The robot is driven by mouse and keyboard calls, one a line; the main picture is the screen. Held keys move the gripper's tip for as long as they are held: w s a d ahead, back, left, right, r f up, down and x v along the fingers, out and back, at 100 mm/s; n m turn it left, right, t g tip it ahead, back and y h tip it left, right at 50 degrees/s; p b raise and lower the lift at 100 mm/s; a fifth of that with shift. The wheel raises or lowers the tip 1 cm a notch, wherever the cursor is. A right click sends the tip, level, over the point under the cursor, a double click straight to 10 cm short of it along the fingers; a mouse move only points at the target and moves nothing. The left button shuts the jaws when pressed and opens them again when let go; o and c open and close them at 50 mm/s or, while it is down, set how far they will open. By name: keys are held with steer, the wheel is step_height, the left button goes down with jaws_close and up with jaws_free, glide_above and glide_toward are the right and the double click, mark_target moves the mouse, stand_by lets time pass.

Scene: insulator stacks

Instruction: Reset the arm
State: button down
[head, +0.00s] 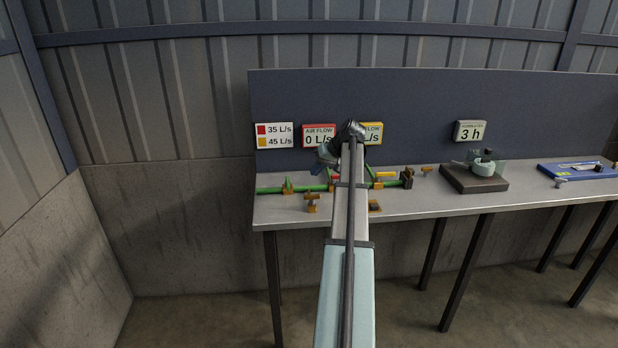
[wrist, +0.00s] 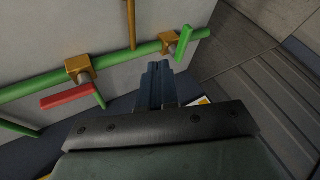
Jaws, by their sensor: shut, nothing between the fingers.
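My gripper (wrist: 157,68) is shut and empty in the wrist view, its two fingers together over the bench near a green pipe (wrist: 124,56). An orange block with a red handle (wrist: 67,97) is on the pipe to the left of the fingers. Another orange block with a green handle (wrist: 184,42) is to their upper right. No contact between the fingers and these parts can be made out. In the head view my arm reaches forward over the bench (head: 410,208), and its wrist is in front of the back panel (head: 420,110). The fingertips are not clear there.
A red-framed air flow sign (head: 319,136) reads 0 L/s; a yellow-framed one (head: 374,134) is partly behind my arm. A chart (head: 275,135) lists 35 and 45 L/s. A dark block with a device (head: 474,180) and a blue tray (head: 578,172) stand to the right.

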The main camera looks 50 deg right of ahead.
steer(key=shift+v, duration=1.3)
